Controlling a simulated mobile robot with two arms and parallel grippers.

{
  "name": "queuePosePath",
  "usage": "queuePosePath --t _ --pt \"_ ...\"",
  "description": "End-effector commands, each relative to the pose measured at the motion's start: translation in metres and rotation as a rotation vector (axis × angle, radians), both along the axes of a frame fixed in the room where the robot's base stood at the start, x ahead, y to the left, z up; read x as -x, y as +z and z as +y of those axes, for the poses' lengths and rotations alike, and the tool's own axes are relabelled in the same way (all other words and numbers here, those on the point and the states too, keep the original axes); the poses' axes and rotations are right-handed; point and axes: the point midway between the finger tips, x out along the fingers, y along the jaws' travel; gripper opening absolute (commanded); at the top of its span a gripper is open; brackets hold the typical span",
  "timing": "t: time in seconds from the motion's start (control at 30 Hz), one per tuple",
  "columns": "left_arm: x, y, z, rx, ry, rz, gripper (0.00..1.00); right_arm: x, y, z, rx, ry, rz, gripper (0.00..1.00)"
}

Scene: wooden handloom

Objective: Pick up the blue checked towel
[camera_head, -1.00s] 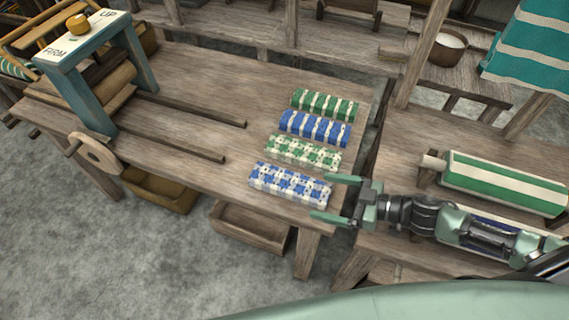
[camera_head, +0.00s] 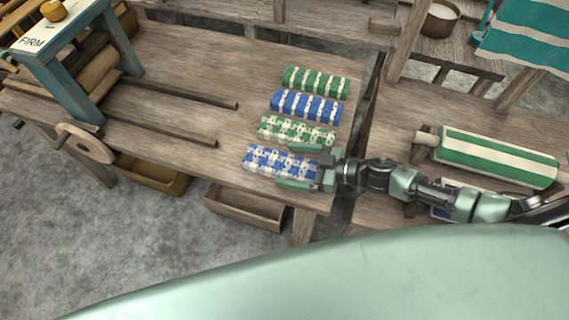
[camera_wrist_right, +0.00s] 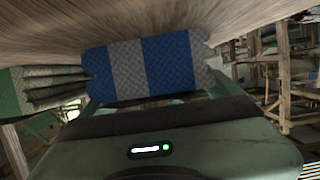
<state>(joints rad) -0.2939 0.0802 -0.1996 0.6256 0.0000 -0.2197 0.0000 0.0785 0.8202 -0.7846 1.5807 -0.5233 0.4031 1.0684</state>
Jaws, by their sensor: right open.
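The blue checked towel (camera_head: 265,158), a folded blue-and-white bundle, lies nearest the front edge of the wooden table. My right gripper (camera_head: 287,165) is open at its right end. In the head view one finger is on the far side of the towel and one on the near side. In the right wrist view a blue-and-grey banded face of a towel (camera_wrist_right: 145,68) fills the space ahead of the gripper. I cannot tell whether the fingers touch the towel. The finger and palm hide its right end in the head view. My left gripper is not in view.
Close behind lie a green checked towel (camera_head: 290,131), a blue striped towel (camera_head: 306,106) and a green striped towel (camera_head: 316,82). A blue frame (camera_head: 68,75) with wooden rails stands at the left. A green-striped roll (camera_head: 497,158) lies right. The middle of the table (camera_head: 190,70) is clear.

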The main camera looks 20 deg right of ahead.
Motion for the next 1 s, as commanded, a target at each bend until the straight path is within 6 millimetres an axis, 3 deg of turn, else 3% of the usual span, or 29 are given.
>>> queuePosePath --t 0.13,0.3,0.37,0.4,0.77,0.87,1.0 --pt "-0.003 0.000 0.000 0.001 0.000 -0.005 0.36 0.000 0.000 0.000 0.000 0.000 0.000 0.90" --pt "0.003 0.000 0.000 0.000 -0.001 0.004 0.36 0.000 0.000 0.000 0.000 0.000 0.000 0.43" --pt "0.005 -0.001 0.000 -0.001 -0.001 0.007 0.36 0.000 0.000 0.000 0.000 0.000 0.000 0.26" --pt "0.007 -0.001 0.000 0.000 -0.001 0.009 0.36 0.000 0.000 0.000 0.000 0.000 -0.001 0.23" --pt "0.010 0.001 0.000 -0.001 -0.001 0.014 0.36 0.000 0.009 0.000 -0.001 0.002 -0.002 0.23" --pt "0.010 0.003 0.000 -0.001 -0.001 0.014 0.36 0.000 0.021 -0.001 0.001 0.002 -0.005 0.23" --pt "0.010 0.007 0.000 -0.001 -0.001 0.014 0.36 0.000 0.054 -0.001 0.003 0.006 -0.008 0.23"
